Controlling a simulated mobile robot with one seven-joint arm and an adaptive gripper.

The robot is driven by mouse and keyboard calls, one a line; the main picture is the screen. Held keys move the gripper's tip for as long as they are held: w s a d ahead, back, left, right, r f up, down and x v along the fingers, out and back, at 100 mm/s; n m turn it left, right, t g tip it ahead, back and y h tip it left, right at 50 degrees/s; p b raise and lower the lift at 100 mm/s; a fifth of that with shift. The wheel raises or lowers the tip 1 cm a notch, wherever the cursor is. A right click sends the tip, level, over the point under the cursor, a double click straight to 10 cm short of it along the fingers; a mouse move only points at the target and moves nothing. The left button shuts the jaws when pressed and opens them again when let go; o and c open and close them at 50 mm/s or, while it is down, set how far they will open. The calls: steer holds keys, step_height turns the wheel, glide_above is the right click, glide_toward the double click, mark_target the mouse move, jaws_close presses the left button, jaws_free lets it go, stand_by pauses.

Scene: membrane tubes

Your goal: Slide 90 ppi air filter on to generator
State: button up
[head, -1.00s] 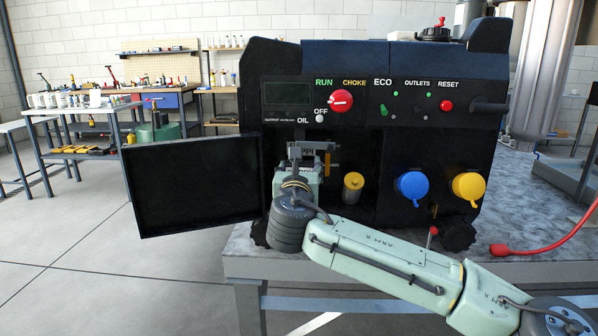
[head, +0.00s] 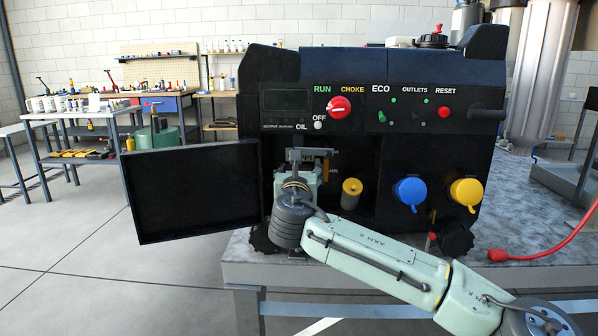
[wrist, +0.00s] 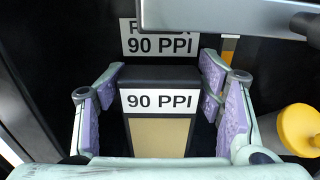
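The air filter (wrist: 158,139) has a black frame, a tan face and a white "90 PPI" label. In the wrist view it stands upright inside the generator's dark bay, below a wall label (wrist: 160,42) that also reads 90 PPI. My gripper (wrist: 165,100) is open, with one purple-padded finger on each side of the filter. Dark gaps show between the pads and the filter's sides. In the head view the generator (head: 400,70) stands on a bench, and my gripper (head: 310,165) reaches into its open bay. The filter is hidden there behind my gripper.
The bay's open door (head: 195,190) sticks out to the left. A yellow cylinder (head: 351,193) sits close to the right of my gripper. Blue (head: 410,191) and yellow (head: 467,191) outlet caps are farther right. A grey bar (wrist: 225,15) crosses the wrist view's top.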

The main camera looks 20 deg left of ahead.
steer(key=o, duration=0.4)
steer(key=shift+c, duration=0.2)
steer(key=shift+s, duration=0.1)
